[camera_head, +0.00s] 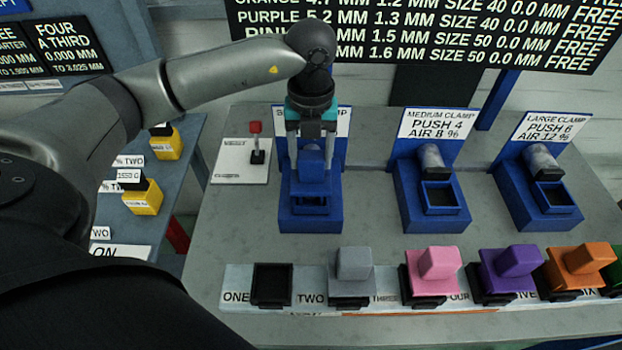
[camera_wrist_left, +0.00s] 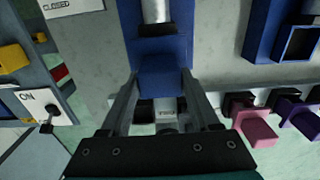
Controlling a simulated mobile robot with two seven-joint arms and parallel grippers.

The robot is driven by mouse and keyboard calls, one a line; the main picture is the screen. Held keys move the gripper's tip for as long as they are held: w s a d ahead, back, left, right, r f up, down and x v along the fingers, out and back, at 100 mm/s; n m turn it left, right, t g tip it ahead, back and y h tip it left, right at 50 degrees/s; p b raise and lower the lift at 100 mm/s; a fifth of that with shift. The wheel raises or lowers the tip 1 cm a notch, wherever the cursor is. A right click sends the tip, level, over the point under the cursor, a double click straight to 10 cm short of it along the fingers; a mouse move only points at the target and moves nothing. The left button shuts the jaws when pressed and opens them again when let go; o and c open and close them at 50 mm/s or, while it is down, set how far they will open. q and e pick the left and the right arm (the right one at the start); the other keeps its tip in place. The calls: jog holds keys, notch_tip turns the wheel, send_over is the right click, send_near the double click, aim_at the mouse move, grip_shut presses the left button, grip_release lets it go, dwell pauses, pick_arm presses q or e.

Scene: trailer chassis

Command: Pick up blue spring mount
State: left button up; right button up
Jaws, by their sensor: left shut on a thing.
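My left gripper (camera_head: 312,172) points down over the small clamp station, the left one of three blue clamps. It is shut on a blue block, the blue spring mount (camera_head: 311,160), which sits between its two fingers. The wrist view also shows the blue spring mount (camera_wrist_left: 165,81) between the fingertips of my left gripper (camera_wrist_left: 165,90), in front of the clamp's grey cylinder (camera_wrist_left: 156,12). The small clamp's blue base (camera_head: 311,220) lies below. I cannot tell whether the mount touches it. My right gripper is not in view.
The medium clamp (camera_head: 437,190) and large clamp (camera_head: 543,190) stand to the right. In the front row, holder one (camera_head: 271,285) is empty; grey (camera_head: 353,265), pink (camera_head: 436,268), purple (camera_head: 508,268) and orange (camera_head: 580,265) mounts follow. A small red-knobbed lever (camera_head: 256,140) stands left.

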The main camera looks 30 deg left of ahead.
pick_arm(q)
grip_shut()
jog(key=shift+r, duration=0.2)
